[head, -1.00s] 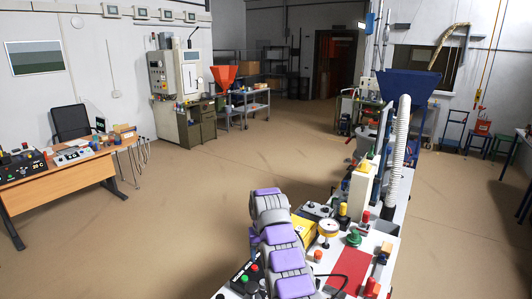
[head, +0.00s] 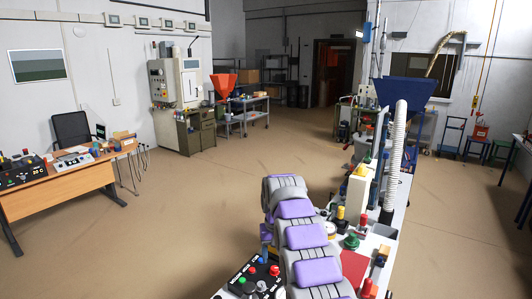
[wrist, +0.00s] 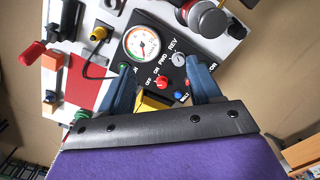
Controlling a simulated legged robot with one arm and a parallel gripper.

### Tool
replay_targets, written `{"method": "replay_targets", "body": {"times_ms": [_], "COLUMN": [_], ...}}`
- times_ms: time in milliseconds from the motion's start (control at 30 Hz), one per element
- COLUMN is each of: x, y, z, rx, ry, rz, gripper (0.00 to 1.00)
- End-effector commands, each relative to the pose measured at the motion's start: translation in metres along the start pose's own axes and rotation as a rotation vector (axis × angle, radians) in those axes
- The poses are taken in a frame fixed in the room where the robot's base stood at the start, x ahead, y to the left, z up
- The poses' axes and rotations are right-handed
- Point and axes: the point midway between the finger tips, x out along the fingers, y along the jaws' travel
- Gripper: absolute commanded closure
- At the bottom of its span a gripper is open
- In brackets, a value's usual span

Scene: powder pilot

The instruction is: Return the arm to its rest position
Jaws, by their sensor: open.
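My arm (head: 305,238), grey with purple pads, reaches over the white bench at the lower middle of the head view. My gripper is hidden there behind the arm. In the wrist view my gripper (wrist: 160,76) shows two blue fingers spread apart, with nothing seen held. They point over a black control panel (wrist: 168,52) with a round gauge, a FWD/REV knob, and red and blue buttons. A yellow piece (wrist: 152,105) shows between the finger bases. I cannot tell whether the fingers touch the panel.
The white bench carries a button box (head: 255,277), a red plate (head: 354,267), a green knob (head: 351,241), a white hose (head: 395,155) and a blue hopper (head: 406,91). A wooden desk (head: 60,188) stands left. The floor between them is clear.

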Motion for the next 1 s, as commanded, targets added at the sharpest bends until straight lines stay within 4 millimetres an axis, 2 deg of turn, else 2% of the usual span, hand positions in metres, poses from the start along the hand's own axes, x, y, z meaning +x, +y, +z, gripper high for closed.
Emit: {"method": "replay_targets", "body": {"times_ms": [167, 467, 767, 1000], "x": [-0.024, -0.051, -0.062, -0.057], "y": [0.01, 0.027, 0.042, 0.047], "z": [0.033, 0.104, 0.191, 0.269], "rx": [0.015, 0.037, 0.059, 0.077], "ry": [-0.007, -0.03, -0.053, -0.073], "rz": [0.003, 0.004, 0.0, -0.001], "gripper": [0.37, 0.37, 0.37, 0.37]}}
